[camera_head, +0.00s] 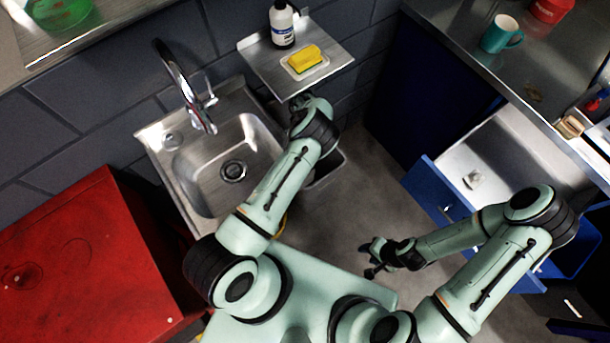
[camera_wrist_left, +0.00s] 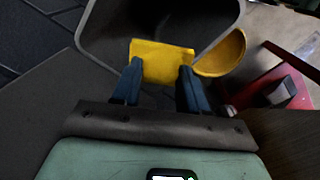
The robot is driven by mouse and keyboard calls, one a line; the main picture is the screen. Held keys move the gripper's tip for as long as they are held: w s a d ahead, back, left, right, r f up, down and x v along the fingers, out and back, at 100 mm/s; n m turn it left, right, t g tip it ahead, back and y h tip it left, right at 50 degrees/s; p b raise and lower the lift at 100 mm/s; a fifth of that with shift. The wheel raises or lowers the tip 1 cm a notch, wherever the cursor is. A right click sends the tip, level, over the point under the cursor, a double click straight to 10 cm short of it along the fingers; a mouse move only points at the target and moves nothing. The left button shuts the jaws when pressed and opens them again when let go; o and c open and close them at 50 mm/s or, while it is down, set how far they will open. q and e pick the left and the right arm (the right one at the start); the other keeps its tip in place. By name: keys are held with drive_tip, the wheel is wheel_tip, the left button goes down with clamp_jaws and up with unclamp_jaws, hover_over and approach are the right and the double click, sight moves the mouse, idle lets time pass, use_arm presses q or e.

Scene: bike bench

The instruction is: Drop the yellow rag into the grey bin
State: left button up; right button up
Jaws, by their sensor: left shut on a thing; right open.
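The yellow rag (camera_wrist_left: 162,54) is pinched between the two blue fingertips of my left gripper (camera_wrist_left: 160,76) in the left wrist view. The grey bin (camera_wrist_left: 92,32) is just beyond the fingertips there, and the rag overlaps its opening in the picture. I cannot tell how far the rag is above the rim. In the head view, the grey bin (camera_head: 328,172) shows partly beside the sink, behind my left arm. That arm hides the left gripper and the rag there. My right gripper (camera_head: 374,260) is open and empty over the floor.
A yellow rounded thing (camera_wrist_left: 224,54) stands beside the bin. The sink (camera_head: 213,178) and red cabinet (camera_head: 85,260) are at left. A shelf (camera_head: 280,80) holds a bottle (camera_head: 283,27) and yellow sponge (camera_head: 305,58). An open blue drawer (camera_head: 436,190) juts out at right.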

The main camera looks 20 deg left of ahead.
use_arm(q)
wheel_tip(320, 180, down, 3)
drive_tip(key=shift+f, duration=0.2)
wheel_tip(320, 180, down, 3)
drive_tip(key=shift+r, duration=0.2)
use_arm(e)
drive_tip(key=shift+w+r, duration=0.3)
drive_tip(key=shift+w, duration=0.25)
use_arm(q)
drive_tip(key=o, duration=1.2)
wheel_tip(320, 180, up, 6)
drive_tip(key=shift+r+b, duration=0.15)
drive_tip(key=shift+b, duration=0.2)
drive_tip(key=shift+r, duration=0.6)
use_arm(e)
drive_tip(key=shift+s+f, duration=0.75)
drive_tip(key=shift+s, duration=0.25)
